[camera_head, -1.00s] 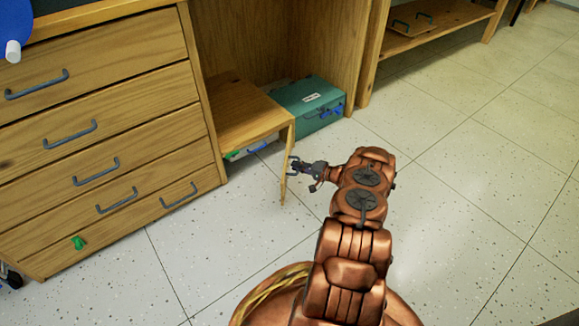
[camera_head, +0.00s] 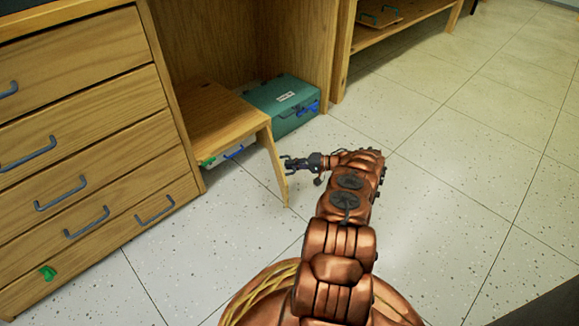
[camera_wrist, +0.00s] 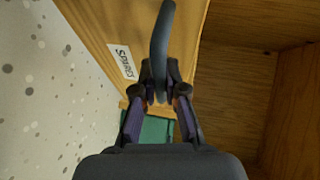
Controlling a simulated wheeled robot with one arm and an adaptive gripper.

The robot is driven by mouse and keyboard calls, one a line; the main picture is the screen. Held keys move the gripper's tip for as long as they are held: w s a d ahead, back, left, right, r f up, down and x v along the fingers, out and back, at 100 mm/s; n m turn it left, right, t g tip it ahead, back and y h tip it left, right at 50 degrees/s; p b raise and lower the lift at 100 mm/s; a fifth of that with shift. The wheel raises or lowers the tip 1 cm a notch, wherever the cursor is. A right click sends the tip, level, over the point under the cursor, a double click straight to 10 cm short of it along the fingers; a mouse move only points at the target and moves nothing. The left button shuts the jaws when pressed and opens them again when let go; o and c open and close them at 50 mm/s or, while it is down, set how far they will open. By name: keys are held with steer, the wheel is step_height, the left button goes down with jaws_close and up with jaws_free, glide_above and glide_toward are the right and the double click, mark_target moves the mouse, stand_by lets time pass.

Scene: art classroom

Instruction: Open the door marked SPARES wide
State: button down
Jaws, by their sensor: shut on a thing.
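The wooden SPARES door (camera_head: 273,168) belongs to a low cabinet (camera_head: 215,110) and stands swung out from its front, seen at a steep slant. In the wrist view the door face (camera_wrist: 95,30) carries a white SPARES label (camera_wrist: 122,62). My gripper (camera_head: 288,163) is at the door's far side in the head view. In the wrist view my gripper (camera_wrist: 160,92) is shut on the dark curved door handle (camera_wrist: 161,40). The part of the handle between the fingers is partly hidden.
A teal case (camera_head: 284,104) with a blue handle stands right of the cabinet. A drawer unit (camera_head: 90,150) with bar handles stands left. A green tag (camera_head: 47,272) is on its lowest drawer. A low shelf (camera_head: 395,25) stands behind. The floor (camera_head: 440,210) at right is clear.

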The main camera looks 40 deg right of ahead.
steer(key=shift+d, duration=0.5)
steer(key=shift+d+n+y+b, duration=0.1)
steer(key=shift+n+y+b, duration=0.2)
steer(key=c, duration=1.2)
jaws_free()
steer(key=shift+s, duration=0.1)
